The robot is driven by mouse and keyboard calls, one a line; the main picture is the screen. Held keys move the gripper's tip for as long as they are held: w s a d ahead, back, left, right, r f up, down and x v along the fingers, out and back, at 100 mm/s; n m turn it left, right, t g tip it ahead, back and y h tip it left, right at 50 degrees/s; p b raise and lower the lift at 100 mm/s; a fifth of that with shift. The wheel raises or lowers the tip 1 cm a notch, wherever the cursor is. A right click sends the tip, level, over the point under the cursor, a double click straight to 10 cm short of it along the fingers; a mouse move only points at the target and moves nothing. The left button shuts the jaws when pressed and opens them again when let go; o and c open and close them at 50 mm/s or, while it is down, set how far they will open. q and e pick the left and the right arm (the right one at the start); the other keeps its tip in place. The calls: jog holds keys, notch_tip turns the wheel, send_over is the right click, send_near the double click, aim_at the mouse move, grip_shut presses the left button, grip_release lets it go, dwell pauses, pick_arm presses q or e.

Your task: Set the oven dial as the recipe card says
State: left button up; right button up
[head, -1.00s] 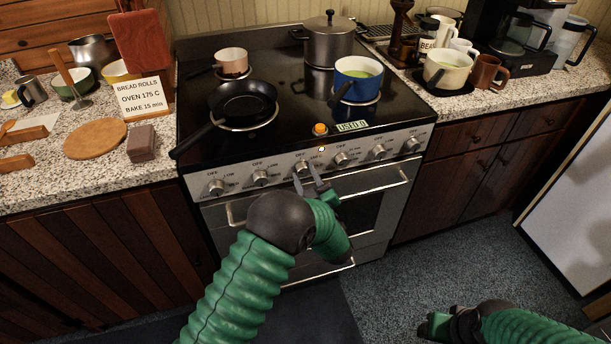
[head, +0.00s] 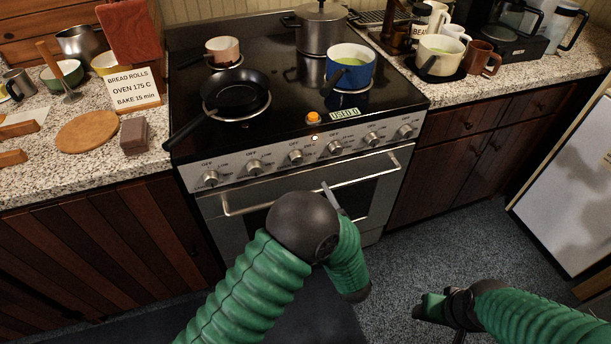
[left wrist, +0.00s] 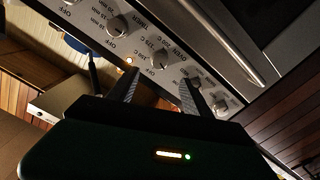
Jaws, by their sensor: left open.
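The recipe card (head: 134,89) stands on the left counter and reads BREAD ROLLS, OVEN 175 C, BAKE 15 min. The oven dial (head: 296,157) is the third knob from the left on the stove's front panel. In the left wrist view the oven dial (left wrist: 160,61), with OVEN and degree marks around it, lies just beyond my fingertips. Its exact setting is too small to read. My left gripper (head: 334,198) is open and empty, in front of the oven door and below the panel. My right gripper (head: 430,305) is low at the right, away from the stove; its jaws are unclear.
The timer knob (left wrist: 117,27) is beside the oven dial. The oven handle (head: 300,189) runs below the panel. A black pan (head: 236,92), a blue pot (head: 350,68) and a grey pot (head: 320,30) stand on the cooktop. The floor at right is clear.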

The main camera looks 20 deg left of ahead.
pick_arm(q)
jog(key=v, duration=0.4)
jog(key=shift+s+d, duration=0.1)
jog(key=shift+s, duration=0.05)
jog(key=w+m+g+h, duration=0.1)
jog(key=w+m+h, duration=0.3)
jog(key=w+h, duration=0.15)
jog(key=s+a+f+m+g+h, duration=0.15)
jog(key=s+a+m+g, duration=0.35)
jog(key=s, duration=0.7)
jog(key=s+a+f+m+g+h, duration=0.1)
jog(key=s+a+m+g+h, duration=0.35)
jog(key=s, duration=0.75)
notch_tip(320, 180, up, 14)
jog(key=n+g+y+p, duration=0.1)
jog(key=g+p, duration=0.1)
jog(key=p, duration=1.2)
jog(key=shift+w+a+f+n, duration=0.2)
jog(key=shift+w+a+n, duration=0.1)
jog(key=shift+w+n, duration=0.1)
